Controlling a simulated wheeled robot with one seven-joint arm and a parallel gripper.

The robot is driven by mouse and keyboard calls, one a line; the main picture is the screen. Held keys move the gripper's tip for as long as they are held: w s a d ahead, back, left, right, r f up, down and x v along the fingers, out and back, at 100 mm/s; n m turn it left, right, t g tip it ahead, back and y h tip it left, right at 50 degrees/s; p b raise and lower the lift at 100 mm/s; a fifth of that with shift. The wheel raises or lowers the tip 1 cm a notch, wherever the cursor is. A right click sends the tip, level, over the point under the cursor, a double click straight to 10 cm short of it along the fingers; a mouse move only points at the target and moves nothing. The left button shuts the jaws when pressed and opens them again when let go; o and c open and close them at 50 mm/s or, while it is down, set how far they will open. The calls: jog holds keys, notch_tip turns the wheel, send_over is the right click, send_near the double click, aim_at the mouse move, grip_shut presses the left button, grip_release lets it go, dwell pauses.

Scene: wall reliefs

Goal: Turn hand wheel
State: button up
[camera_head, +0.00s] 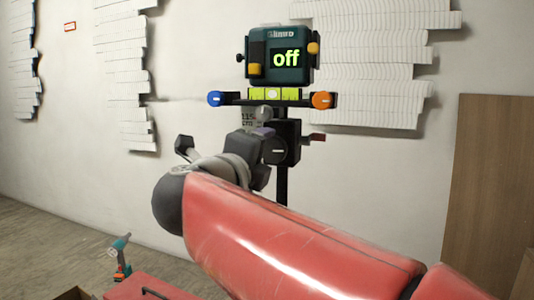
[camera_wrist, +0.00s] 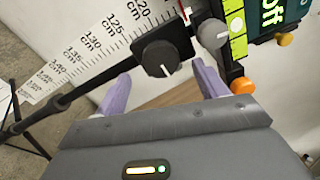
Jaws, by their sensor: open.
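A black round knob with a white mark (camera_wrist: 158,57), which looks like the hand wheel, sits on the dark clamp of an upright pole. It also shows in the head view (camera_head: 274,150). My gripper (camera_wrist: 161,72) is open, with its two purple fingers apart to either side of the black knob in the picture. I cannot tell whether they touch it. A smaller grey knob (camera_wrist: 213,33) lies right of the right fingertip. In the head view, my gripper (camera_head: 262,133) is at the clamp and partly hidden by my arm.
Above the clamp is a bar with a blue knob (camera_head: 215,98), an orange knob (camera_head: 322,100) and a yellow-green level (camera_head: 274,94). A dark device reading "off" (camera_head: 278,58) tops it. A drill (camera_head: 121,258) stands at lower left. A white wall with reliefs is behind.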

jog(key=shift+v, duration=1.55)
jog(key=s+d+f+n+g+y+p, duration=0.1)
jog(key=s+d+f+n+g+y, duration=0.1)
jog(key=s+d+f+n, duration=0.4)
jog(key=s+d+f+n+g+y+p, duration=0.1)
jog(key=s+d+f+n+g, duration=0.4)
jog(key=f+n, duration=0.5)
jog(key=s+d+f+n+g+y+p, duration=0.2)
jog(key=s+d+f+n, duration=0.5)
jog(key=f, duration=0.4)
jog(key=shift+s+d+n+g+y, duration=0.3)
jog(key=shift+d+n+g+y, duration=0.3)
jog(key=shift+n+g, duration=0.5)
